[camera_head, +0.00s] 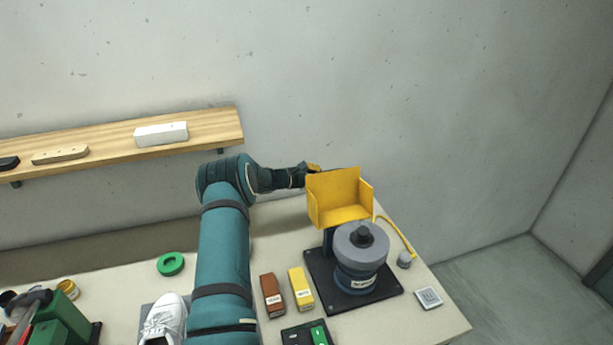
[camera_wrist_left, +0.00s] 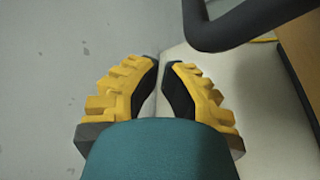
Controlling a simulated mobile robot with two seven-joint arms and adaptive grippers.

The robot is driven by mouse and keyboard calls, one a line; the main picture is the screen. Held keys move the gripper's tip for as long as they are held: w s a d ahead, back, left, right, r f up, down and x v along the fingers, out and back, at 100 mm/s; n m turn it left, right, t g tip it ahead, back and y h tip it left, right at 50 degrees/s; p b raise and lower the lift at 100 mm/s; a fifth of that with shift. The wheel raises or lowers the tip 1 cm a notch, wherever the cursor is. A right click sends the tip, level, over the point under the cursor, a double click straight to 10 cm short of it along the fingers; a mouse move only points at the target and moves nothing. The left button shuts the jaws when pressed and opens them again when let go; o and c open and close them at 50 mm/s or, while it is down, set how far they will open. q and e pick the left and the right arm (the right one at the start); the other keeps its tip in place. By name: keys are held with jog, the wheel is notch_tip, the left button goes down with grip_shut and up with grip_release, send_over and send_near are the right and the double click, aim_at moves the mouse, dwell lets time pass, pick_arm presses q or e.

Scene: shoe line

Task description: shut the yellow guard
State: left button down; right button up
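The yellow guard (camera_head: 340,198) stands raised and tilted back above and behind the grey round head (camera_head: 361,247) of the machine, leaving the head uncovered. My left gripper (camera_head: 313,169) is at the upper left of the guard, near its back edge. In the left wrist view, the yellow-and-black fingers of my left gripper (camera_wrist_left: 161,75) come together at their tips with nothing between them. A dark bent bar (camera_wrist_left: 240,22) passes just beyond the right finger, and an orange-yellow panel (camera_wrist_left: 302,45) shows at the right edge. Contact cannot be told. My right gripper is not in view.
The machine stands on a black base plate (camera_head: 320,285). A brown box (camera_head: 272,294), a yellow box (camera_head: 301,288) and a green-and-black switch box (camera_head: 305,334) are in front. A white shoe (camera_head: 165,320) and green ring (camera_head: 170,264) lie left. A shelf (camera_head: 105,140) hangs behind.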

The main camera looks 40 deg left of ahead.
pick_arm(q)
jog(key=shift+s+d+r+p, duration=0.2)
jog(key=shift+d+r+p, duration=0.15)
jog(key=shift+d+r, duration=0.35)
jog(key=shift+s+d+r+p, duration=0.2)
jog(key=shift+d+r+p, duration=0.1)
jog(key=shift+d+r, duration=0.35)
jog(key=shift+a+r, duration=0.1)
